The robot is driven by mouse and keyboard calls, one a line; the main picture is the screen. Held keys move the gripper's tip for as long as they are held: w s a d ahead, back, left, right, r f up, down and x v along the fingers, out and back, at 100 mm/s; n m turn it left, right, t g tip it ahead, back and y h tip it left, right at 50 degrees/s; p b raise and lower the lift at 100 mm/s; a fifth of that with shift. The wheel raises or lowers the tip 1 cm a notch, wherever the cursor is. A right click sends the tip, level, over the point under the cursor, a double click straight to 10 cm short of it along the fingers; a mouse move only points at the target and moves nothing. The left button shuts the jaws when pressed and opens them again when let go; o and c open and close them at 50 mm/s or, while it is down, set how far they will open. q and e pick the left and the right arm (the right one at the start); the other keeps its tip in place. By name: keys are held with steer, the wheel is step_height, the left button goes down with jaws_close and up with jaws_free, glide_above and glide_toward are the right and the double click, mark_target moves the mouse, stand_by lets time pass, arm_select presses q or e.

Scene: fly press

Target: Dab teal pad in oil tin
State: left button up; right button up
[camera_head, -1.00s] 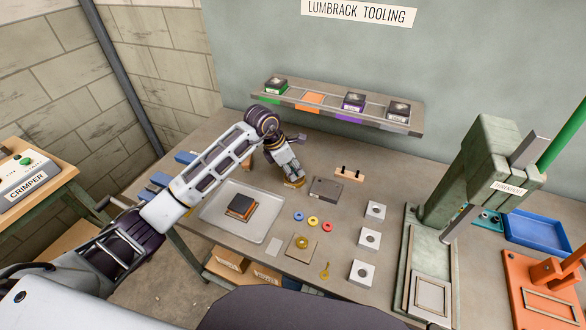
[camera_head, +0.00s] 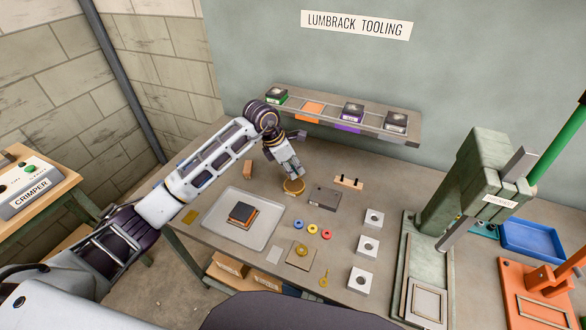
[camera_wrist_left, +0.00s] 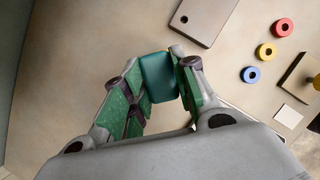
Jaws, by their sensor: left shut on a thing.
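My left gripper (camera_head: 289,174) points down over the back middle of the bench. Its fingers are shut on a teal pad (camera_wrist_left: 158,78), a rounded block held between the green finger pads in the left wrist view. In the head view the pad is hidden by the fingers. A low round gold-coloured tin (camera_head: 293,187), which looks like the oil tin, stands right below the fingertips. I cannot tell whether the pad touches it. My right gripper is not in view.
A dark grey block (camera_head: 324,198) lies close right of the tin, with coloured rings (camera_head: 312,228) in front. A metal tray (camera_head: 240,219) is left. A shelf (camera_head: 340,118) hangs behind. The green press (camera_head: 470,185) stands at right.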

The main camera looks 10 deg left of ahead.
arm_select(q)
steer(key=shift+r+p, duration=0.4)
steer(key=shift+r, duration=0.65)
steer(key=shift+s+f, duration=0.1)
steer(key=shift+s, duration=0.05)
